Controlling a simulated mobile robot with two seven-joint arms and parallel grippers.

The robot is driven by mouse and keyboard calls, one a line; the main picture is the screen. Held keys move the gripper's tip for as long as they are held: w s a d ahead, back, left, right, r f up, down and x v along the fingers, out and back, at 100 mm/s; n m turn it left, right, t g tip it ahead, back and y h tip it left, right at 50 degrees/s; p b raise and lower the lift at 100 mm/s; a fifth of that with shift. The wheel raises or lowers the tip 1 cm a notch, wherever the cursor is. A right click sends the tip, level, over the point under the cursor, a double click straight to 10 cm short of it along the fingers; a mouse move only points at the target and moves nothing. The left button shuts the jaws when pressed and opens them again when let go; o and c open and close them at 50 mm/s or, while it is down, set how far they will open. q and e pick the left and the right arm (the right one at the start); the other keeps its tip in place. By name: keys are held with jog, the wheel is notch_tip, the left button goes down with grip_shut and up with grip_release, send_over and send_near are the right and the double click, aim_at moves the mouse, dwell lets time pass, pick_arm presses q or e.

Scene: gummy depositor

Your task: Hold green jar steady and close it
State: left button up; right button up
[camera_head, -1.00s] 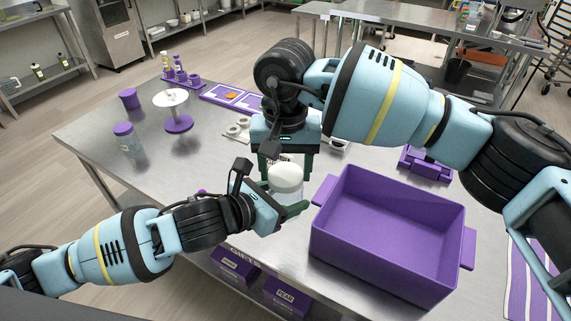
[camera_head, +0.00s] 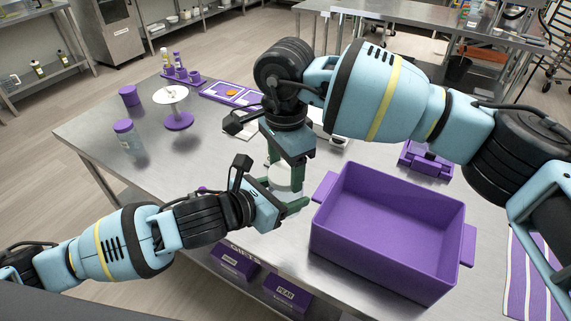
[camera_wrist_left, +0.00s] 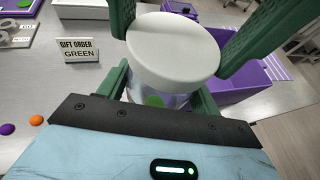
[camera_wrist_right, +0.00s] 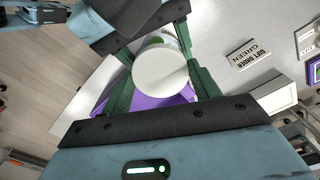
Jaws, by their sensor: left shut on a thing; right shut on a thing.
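The green jar is a clear jar with a white lid on top; its body (camera_wrist_left: 152,98) shows a green patch in the left wrist view. The white lid (camera_head: 281,178) is partly hidden by fingers in the head view. My left gripper (camera_head: 285,204) is shut around the jar body from the left, low down. My right gripper (camera_head: 284,176) points down from above and is shut on the white lid. The lid also shows as a round disc between its green fingers in the right wrist view (camera_wrist_right: 160,73). The jar looks upright; whether the lid sits fully down is hard to tell.
A large purple bin (camera_head: 385,240) stands right of the jar. A sign reading "GIFT ORDER GREEN" (camera_wrist_left: 79,50) stands nearby. A purple-lidded jar (camera_head: 128,136), a white-topped purple stand (camera_head: 178,121) and a purple tray (camera_head: 232,95) are farther left. The table between is clear.

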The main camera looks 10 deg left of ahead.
jog(key=m, duration=0.4)
jog(key=shift+m, duration=0.4)
jog(key=m, duration=0.3)
jog(key=o, duration=1)
jog(key=shift+r, duration=2.25)
jog(key=shift+c, duration=0.4)
